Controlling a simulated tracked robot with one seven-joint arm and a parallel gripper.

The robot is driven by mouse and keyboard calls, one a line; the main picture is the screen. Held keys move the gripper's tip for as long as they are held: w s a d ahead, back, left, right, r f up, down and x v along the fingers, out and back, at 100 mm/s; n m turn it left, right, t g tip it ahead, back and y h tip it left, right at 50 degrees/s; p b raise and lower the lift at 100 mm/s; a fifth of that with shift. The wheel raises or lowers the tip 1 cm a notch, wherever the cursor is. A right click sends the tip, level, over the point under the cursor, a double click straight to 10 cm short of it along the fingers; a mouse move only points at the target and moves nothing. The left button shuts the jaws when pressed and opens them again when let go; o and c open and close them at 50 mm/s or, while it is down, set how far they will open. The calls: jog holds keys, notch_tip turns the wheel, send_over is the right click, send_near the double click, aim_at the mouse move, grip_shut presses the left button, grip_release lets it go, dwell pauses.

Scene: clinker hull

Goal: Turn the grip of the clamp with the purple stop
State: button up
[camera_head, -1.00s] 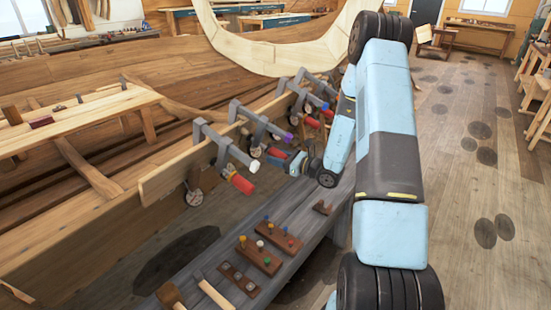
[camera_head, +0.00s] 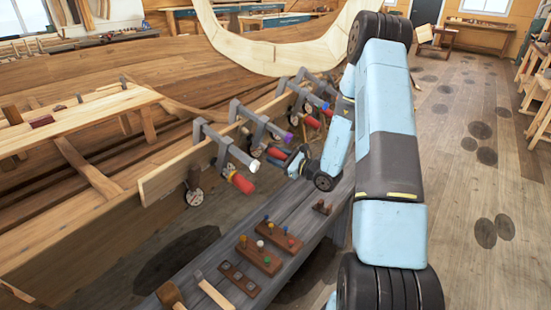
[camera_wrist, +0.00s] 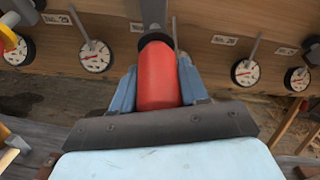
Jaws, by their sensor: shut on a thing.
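The clamp with the purple stop (camera_head: 288,137) is second from the front in a row of grey clamps on the plank edge. Its red grip (camera_wrist: 157,72) fills the space between the blue fingers of my gripper (camera_wrist: 157,84) in the wrist view. The fingers touch it on both sides, so my gripper is shut on it. In the head view my gripper (camera_head: 282,158) reaches in from the right, and its fingers partly hide the grip. The purple stop does not show in the wrist view.
A clamp with a white stop (camera_head: 254,166) and its own red grip (camera_head: 242,183) is close in front. A clamp with a blue stop (camera_head: 325,107) is behind. Round dials (camera_wrist: 96,56) hang along the plank. A grey bench (camera_head: 225,255) below carries pegged blocks.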

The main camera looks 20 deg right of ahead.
jog(key=shift+d+n+t+h, duration=0.1)
jog(key=shift+n+t+h, duration=0.2)
jog(key=shift+n, duration=0.3)
jog(key=o, duration=1)
jog(key=v, duration=1.4)
jog(key=shift+f, duration=0.25)
jog(key=shift+w, duration=0.1)
